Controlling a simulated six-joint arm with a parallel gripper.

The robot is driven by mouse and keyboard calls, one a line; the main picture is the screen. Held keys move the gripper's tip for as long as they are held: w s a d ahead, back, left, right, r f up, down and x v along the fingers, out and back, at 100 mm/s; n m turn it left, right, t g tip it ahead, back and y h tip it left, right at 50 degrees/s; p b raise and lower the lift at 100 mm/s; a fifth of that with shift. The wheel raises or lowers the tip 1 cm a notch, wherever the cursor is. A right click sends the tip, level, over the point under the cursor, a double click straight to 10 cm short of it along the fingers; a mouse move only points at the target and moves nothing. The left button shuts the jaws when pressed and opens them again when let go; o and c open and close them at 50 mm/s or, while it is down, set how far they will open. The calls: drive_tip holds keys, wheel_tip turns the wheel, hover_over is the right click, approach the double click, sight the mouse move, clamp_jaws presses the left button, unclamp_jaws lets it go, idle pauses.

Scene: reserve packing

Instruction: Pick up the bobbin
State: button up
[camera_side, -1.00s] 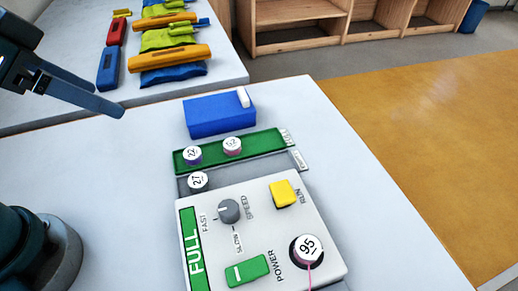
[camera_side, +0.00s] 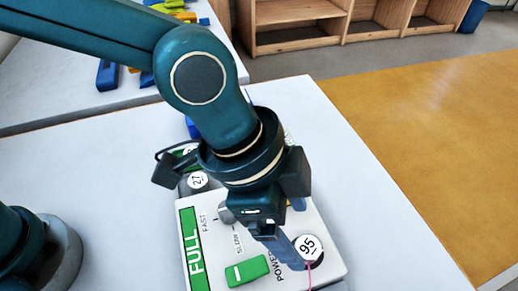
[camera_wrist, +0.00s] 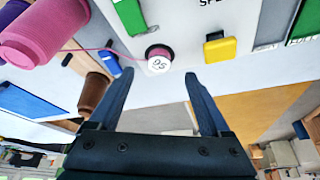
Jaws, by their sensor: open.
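The bobbin marked 95 (camera_side: 308,248) sits in the round holder on the white winder (camera_side: 209,224), with its white numbered top up. A pink thread runs from it. In the wrist view the bobbin (camera_wrist: 158,60) shows pink sides and lies just past my fingertips, centred between them. My gripper (camera_side: 287,251) is over the winder with a finger close beside the bobbin's left in the side view. In the wrist view my gripper (camera_wrist: 159,75) is open and empty. I cannot tell whether a finger touches the bobbin.
The green POWER switch (camera_side: 246,271) and yellow RUN button (camera_wrist: 220,47) are near the bobbin. A bobbin marked 27 (camera_side: 197,181) stands behind the winder. A large pink spool (camera_wrist: 45,30) and brown spool (camera_wrist: 92,94) show. The table right of the winder is clear.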

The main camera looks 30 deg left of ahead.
sight(308, 248)
drive_tip(key=shift+x, duration=2.45)
clamp_jaws()
